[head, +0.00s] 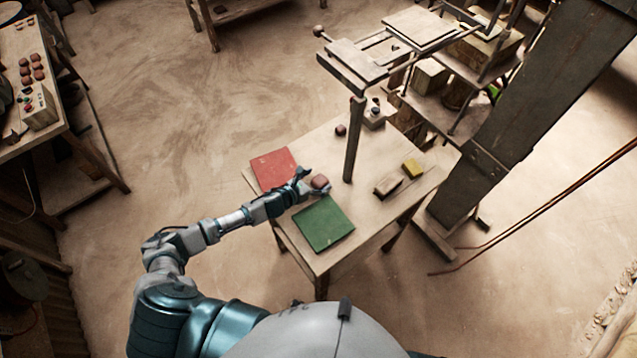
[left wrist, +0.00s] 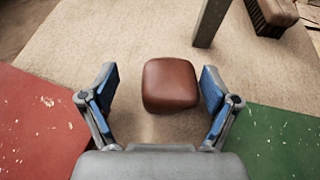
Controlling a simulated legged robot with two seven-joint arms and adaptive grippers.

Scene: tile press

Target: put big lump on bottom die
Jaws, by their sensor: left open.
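A big reddish-brown lump (head: 320,181) lies on the wooden table between a red square and a green square. In the left wrist view the lump (left wrist: 170,84) is a rounded block between my open fingers, nearer the right finger. My left gripper (head: 306,182) is open around it, and I cannot tell whether a finger touches it. A smaller dark lump (head: 341,130) sits farther back on the table. The wooden press (head: 358,62) rises behind on a post; I cannot tell which of its plates is the bottom die. My right gripper is not in view.
The red square (head: 274,168) and green square (head: 323,222) lie flat on the table (head: 285,228). A brush (head: 388,185) and a yellow block (head: 412,168) lie at its right. The post (head: 353,140) stands just beyond the lump. A side table (head: 48,140) holds more lumps.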

